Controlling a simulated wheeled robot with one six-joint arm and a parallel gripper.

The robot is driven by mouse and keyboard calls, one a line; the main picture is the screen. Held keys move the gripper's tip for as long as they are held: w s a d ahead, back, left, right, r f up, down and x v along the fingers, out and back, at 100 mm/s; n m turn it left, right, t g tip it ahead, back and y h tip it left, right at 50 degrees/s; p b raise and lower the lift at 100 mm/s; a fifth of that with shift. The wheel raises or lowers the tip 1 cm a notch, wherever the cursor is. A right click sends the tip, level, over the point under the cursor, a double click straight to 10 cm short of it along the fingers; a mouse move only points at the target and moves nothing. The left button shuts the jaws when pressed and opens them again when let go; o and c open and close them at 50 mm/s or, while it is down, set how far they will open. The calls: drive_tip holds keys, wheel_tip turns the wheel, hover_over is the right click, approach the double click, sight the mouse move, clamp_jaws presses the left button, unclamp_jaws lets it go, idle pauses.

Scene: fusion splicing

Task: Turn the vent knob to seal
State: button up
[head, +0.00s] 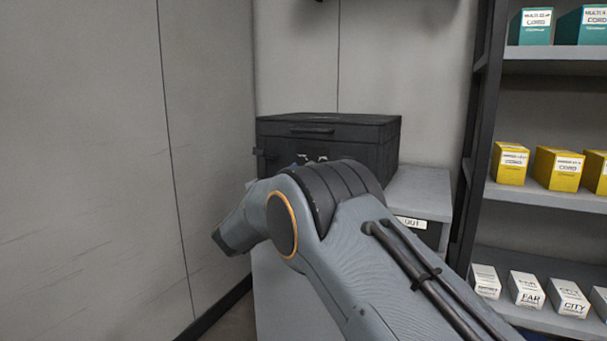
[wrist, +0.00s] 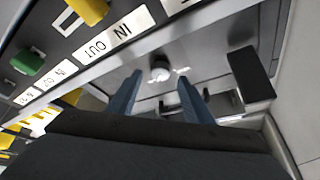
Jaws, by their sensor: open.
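A small round pale knob (wrist: 160,71), which looks like the vent knob, stands on a grey panel face (wrist: 205,55) in the wrist view. My gripper (wrist: 157,88) shows there with two blue fingers apart. The knob lies just beyond the gap between the fingertips, and nothing is between them. I cannot tell whether a fingertip touches it. Small white marks sit beside the knob, too small to read. In the head view my arm hides the knob and most of the gripper, in front of a black case (head: 350,135).
In the wrist view a black block (wrist: 250,73) juts out right of the knob. A label strip reading IN and OUT (wrist: 110,37), a yellow part (wrist: 90,10) and a green part (wrist: 28,61) lie left. In the head view, a shelf rack (head: 555,195) with boxes stands right and a wall (head: 80,150) left.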

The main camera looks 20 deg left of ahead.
drive_tip(key=shift+v, duration=2.2)
